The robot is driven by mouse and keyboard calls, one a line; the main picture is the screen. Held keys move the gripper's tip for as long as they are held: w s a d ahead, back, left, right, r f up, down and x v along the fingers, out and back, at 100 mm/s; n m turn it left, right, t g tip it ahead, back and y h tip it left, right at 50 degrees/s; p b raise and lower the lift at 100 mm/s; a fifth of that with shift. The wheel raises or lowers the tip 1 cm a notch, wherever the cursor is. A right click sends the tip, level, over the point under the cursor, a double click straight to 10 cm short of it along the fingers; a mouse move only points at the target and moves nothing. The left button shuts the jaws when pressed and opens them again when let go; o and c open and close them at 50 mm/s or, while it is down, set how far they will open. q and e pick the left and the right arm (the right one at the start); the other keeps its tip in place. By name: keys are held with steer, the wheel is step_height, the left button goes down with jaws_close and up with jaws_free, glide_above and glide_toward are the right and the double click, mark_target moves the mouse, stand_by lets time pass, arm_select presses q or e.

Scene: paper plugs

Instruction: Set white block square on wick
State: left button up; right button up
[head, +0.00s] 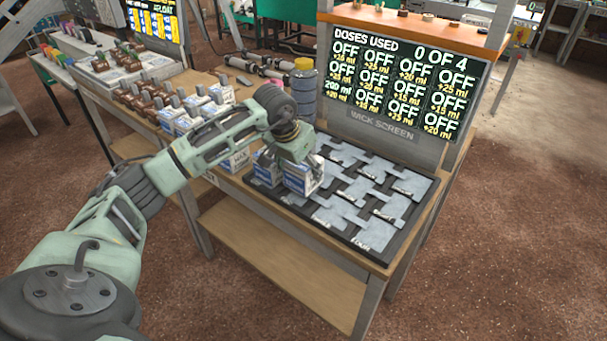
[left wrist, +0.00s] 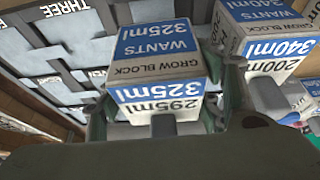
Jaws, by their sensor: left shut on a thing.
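My left gripper (head: 297,152) is shut on a white grow block with a blue label (head: 303,178), over the near left part of the black wick tray (head: 277,204). In the left wrist view the held grow block (left wrist: 155,58) reads "WANTS 325ml" and "295ml", between the two fingers. I cannot tell whether its underside touches the tray. A second grow block (head: 264,169) stands just left of it; in the left wrist view this block (left wrist: 268,48) reads "340ml" and "200ml". Grey wick pads (head: 335,217) fill the tray. My right gripper is not in view.
The wick screen (head: 400,85) behind the tray reads "DOSES USED 0 OF 4", with one cell at 200 ml and the others OFF. More white blocks (head: 185,122) stand on the bench at left. A dark cylinder with a yellow top (head: 303,92) stands beside the screen.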

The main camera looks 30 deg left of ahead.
arm_select(q)
step_height(320, 180, down, 3)
steer(key=shift+r+p, duration=0.1)
steer(key=shift+p, duration=0.25)
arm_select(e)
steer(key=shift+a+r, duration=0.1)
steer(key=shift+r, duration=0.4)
arm_select(q)
steer(key=shift+f, duration=0.25)
steer(key=o, duration=1.5)
steer(key=shift+s, duration=0.1)
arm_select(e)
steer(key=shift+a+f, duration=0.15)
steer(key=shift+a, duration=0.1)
arm_select(q)
steer(key=shift+r, duration=0.1)
